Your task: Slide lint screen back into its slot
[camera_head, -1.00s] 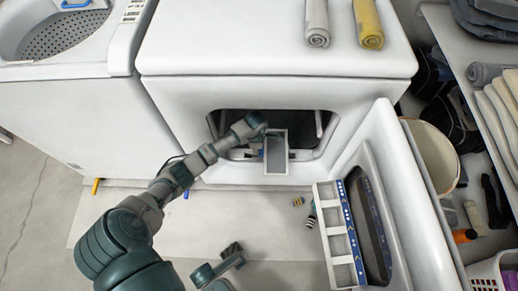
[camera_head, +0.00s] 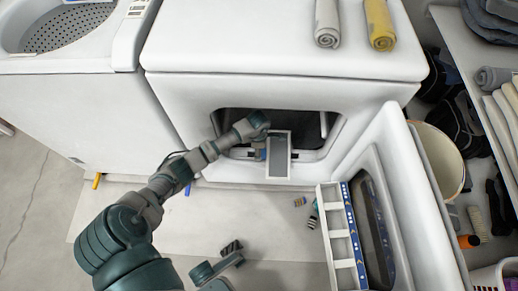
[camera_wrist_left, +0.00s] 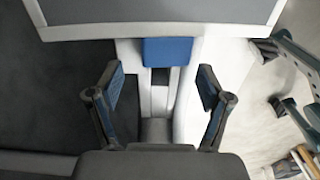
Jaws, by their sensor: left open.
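The lint screen (camera_head: 279,156) is a flat grey panel in a pale frame. It stands tilted at the lower edge of the dryer's opening (camera_head: 312,122). It shows at the top of the left wrist view (camera_wrist_left: 160,12), with a blue tab (camera_wrist_left: 168,51) below its frame. My left gripper (camera_wrist_left: 160,85) is open, its fingers on either side of the tab's line and apart from it. In the head view my left gripper (camera_head: 260,152) is at the screen's left side, partly hidden by my wrist. I cannot see the slot clearly.
The white dryer door (camera_head: 400,190) hangs open on the right. A white rack (camera_head: 341,238) is beside it. Several striped items (camera_head: 313,216) lie on the floor. Rolled towels (camera_head: 327,24) lie on the dryer top. A washer (camera_head: 85,110) stands at left.

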